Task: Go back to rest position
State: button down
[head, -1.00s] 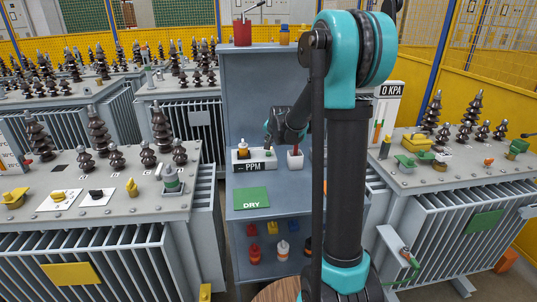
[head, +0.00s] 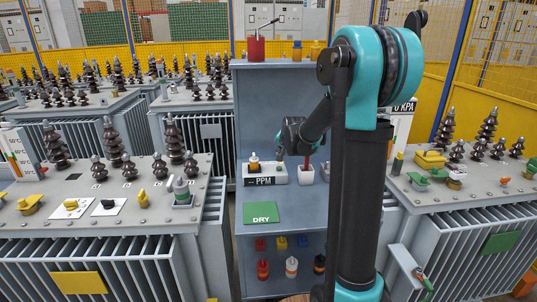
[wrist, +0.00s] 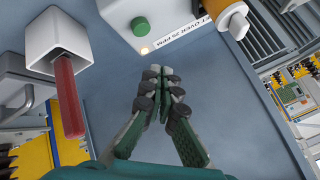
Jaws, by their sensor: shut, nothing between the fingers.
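My gripper (head: 281,150) is in front of the blue-grey shelf unit (head: 285,92), over the white PPM box (head: 265,180) and beside the white holder with a red rod (head: 304,174). In the wrist view, the two ribbed fingers of my gripper (wrist: 161,76) meet at their tips, with nothing held. They point toward the PPM box (wrist: 115,12) with its green button (wrist: 140,26). The red rod (wrist: 68,95) stands out of its holder to the left of the fingers, apart from them. My upper arm hides part of the shelf's right side.
A green DRY card (head: 261,212) lies on the shelf, with small coloured bottles (head: 291,265) below. An orange-and-white bottle (wrist: 234,18) is at the box's right. Grey transformers with bushings stand left (head: 95,190) and right (head: 462,205). A red container (head: 257,48) is on top.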

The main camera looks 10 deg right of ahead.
jog(key=s+d+f+n+g, duration=0.1)
jog(key=s+f, duration=0.3)
jog(key=s, duration=0.9)
jog(key=s+d+f+n+g, duration=0.1)
jog(key=s+f+n, duration=0.3)
jog(key=s, duration=0.9)
jog(key=s+d+f+n+g+h, duration=0.1)
jog(key=s+f, duration=0.3)
jog(key=s, duration=0.9)
jog(key=shift+s+d+f+n+g, duration=0.2)
jog(key=shift+s+d+n+g, duration=0.2)
jog(key=shift+n+g, duration=0.45)
